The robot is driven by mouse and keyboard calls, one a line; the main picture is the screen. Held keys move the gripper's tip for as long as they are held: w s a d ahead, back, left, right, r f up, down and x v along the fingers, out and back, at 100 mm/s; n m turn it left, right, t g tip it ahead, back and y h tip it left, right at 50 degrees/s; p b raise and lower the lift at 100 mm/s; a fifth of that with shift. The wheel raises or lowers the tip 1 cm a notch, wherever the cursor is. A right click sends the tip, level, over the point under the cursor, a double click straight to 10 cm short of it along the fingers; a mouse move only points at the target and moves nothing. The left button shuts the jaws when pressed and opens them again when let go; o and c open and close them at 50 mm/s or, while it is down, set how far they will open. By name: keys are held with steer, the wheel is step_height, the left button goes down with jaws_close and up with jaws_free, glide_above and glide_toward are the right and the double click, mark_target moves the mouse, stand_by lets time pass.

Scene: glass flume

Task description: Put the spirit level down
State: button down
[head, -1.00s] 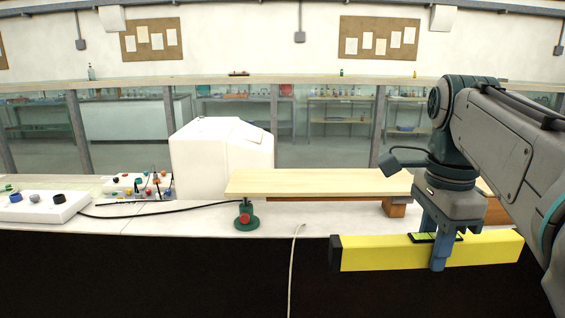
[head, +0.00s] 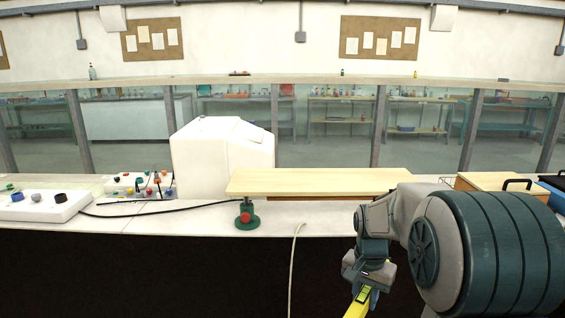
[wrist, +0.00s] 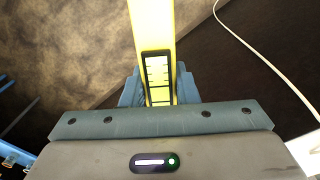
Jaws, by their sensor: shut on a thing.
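The spirit level (head: 357,306) is a yellow bar with a green vial. In the head view only a short piece of it shows at the bottom edge, below my gripper (head: 366,284). In the wrist view the level (wrist: 152,25) runs up from between the fingers of my gripper (wrist: 160,88), its vial window facing the camera. My gripper is shut on it, and it hangs in front of the bench (head: 190,221). The far end of the level is cut off in both views.
A wooden board (head: 320,181) lies raised on a green-footed jack (head: 246,216) at the bench's front. A white box (head: 220,160) stands behind it. A pale cable (head: 293,262) hangs over the front edge. A wooden case (head: 495,183) is at the right.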

steer(key=a+f+n, duration=0.4)
steer(key=f+n, duration=0.3)
steer(key=f, duration=1.1)
steer(key=shift+a, duration=0.2)
steer(key=shift+s+a, duration=0.1)
steer(key=shift+a, duration=0.05)
